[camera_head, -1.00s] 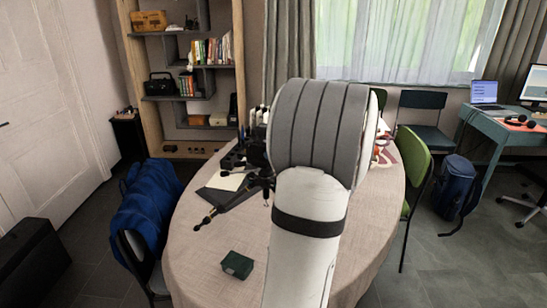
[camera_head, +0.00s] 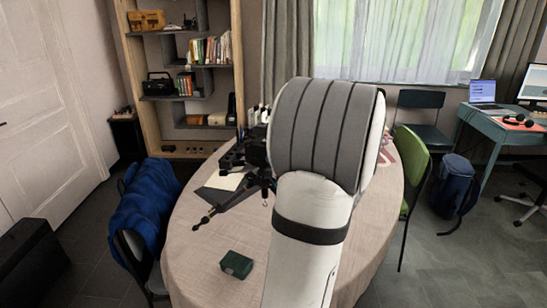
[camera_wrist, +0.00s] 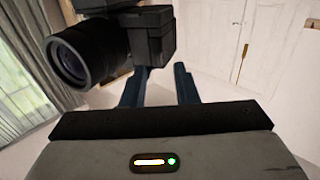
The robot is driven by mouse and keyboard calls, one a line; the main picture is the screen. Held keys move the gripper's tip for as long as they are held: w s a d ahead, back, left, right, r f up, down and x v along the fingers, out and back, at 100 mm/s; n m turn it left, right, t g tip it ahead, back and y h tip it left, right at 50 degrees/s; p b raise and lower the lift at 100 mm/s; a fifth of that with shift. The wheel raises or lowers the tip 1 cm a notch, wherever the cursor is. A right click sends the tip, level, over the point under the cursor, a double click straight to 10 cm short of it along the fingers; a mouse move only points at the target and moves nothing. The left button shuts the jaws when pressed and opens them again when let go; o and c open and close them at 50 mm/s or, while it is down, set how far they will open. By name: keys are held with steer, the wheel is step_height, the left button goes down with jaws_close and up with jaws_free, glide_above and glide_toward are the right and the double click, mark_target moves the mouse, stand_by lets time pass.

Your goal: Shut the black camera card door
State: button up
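The black camera (camera_wrist: 150,35) fills the upper left of the wrist view, its lens (camera_wrist: 75,60) pointing to the left. Its card door cannot be made out as a separate part. My gripper (camera_wrist: 160,85) has two dark fingers standing apart with a gap between them, just below and in front of the camera body. Whether a finger touches the camera cannot be told. In the head view the camera (camera_head: 256,148) is mostly hidden behind my white and grey arm, and my gripper is hidden too. Black tripod legs (camera_head: 225,205) spread over the table below it.
The round table (camera_head: 200,270) has a beige cloth. A small dark green box (camera_head: 236,264) lies near its front edge. A dark flat item with a pale sheet (camera_head: 228,180) lies by the tripod. Chairs with a blue jacket (camera_head: 145,210) and a green back (camera_head: 413,165) flank the table.

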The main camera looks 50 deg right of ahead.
steer(key=s, duration=0.5)
steer(key=shift+s+a, duration=0.1)
steer(key=shift+a, duration=0.1)
stand_by(0.5)
